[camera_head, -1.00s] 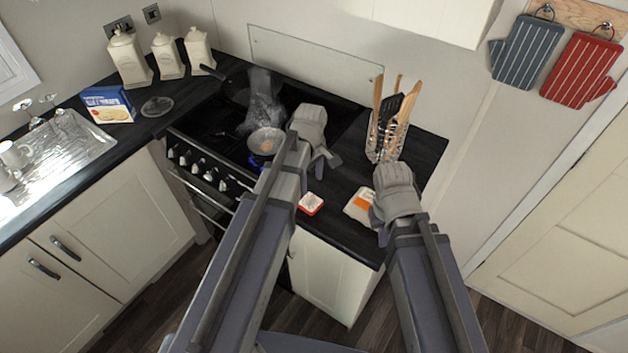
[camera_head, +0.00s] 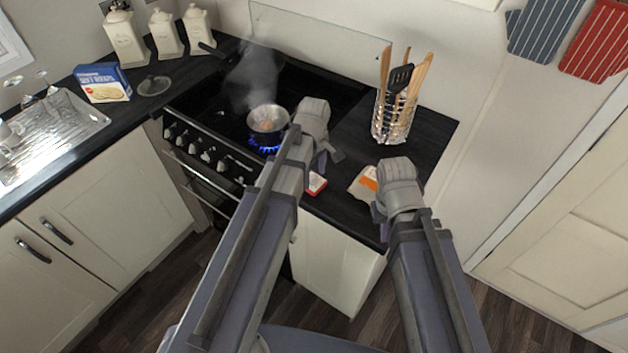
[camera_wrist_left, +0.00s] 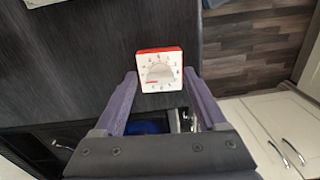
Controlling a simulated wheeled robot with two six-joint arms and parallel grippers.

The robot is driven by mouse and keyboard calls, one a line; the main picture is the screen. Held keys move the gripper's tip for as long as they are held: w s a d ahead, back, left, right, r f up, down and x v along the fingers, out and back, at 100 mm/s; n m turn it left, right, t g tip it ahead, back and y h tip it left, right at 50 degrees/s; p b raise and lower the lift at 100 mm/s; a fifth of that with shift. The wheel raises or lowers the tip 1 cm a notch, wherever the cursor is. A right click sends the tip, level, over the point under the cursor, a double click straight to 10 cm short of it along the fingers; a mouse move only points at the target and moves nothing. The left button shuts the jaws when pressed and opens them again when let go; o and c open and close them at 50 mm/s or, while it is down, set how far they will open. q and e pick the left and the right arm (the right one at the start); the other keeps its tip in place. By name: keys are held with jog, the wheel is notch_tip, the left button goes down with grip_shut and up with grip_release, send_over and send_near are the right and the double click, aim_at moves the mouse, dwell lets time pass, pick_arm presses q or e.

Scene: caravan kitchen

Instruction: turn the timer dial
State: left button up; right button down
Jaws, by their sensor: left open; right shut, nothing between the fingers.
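The timer (camera_head: 317,184) is a small red-bodied block with a white face, lying on the dark worktop by its front edge. My left arm partly covers it in the head view. In the left wrist view the timer (camera_wrist_left: 160,68) shows its round dial (camera_wrist_left: 160,73) and printed numbers. My left gripper (camera_wrist_left: 163,88) is open, with one finger on either side of the timer's near part; I cannot tell whether they touch it. In the head view the left gripper (camera_head: 328,155) is above the worktop. My right gripper (camera_head: 379,213) is shut and empty near the worktop's front edge.
An orange-and-white packet (camera_head: 364,183) lies beside my right gripper. A utensil holder (camera_head: 393,118) stands behind it. Left of my left gripper, a steaming pan (camera_head: 268,123) sits over a blue flame on the hob (camera_head: 215,110). A blue box (camera_head: 103,84) stands further left.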

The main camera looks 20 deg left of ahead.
pick_arm(q)
jog(key=shift+f, duration=0.1)
jog(key=shift+c, duration=0.3)
grip_shut()
dwell(0.4)
